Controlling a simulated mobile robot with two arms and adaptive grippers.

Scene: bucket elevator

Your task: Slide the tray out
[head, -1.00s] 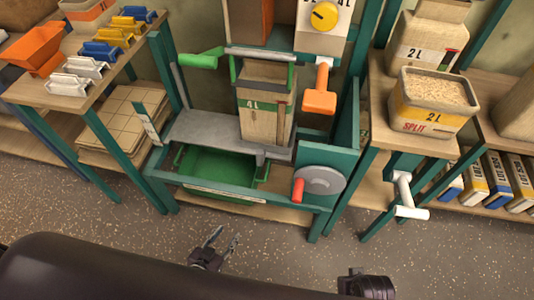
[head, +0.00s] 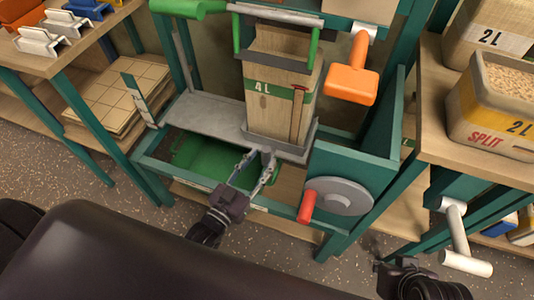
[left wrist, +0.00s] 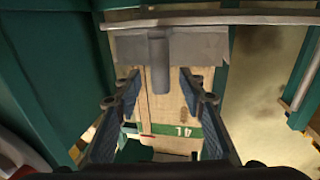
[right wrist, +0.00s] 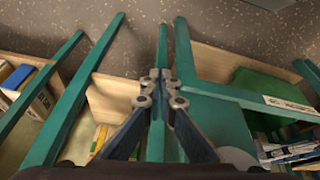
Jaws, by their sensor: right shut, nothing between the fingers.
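A grey metal tray (head: 205,113) lies under the wooden 4 L bucket (head: 280,90) in the green frame. A short grey handle (head: 268,160) hangs from its front edge; the handle (left wrist: 159,75) also shows in the left wrist view. A green bin (head: 205,160) sits lower in the frame, partly hidden. My left gripper (head: 256,162) is open at the grey handle, its fingers spread on either side. In the left wrist view I cannot tell whether they touch it. My right gripper (right wrist: 160,76) is shut and empty, low at the right.
A grey disc with a red knob (head: 307,206) is right of the tray. An orange-handled lever (head: 350,83) hangs above it. A white crank (head: 462,245) sticks out at the right. A split bucket (head: 500,110) of grain stands on the right bench. Floor in front is open.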

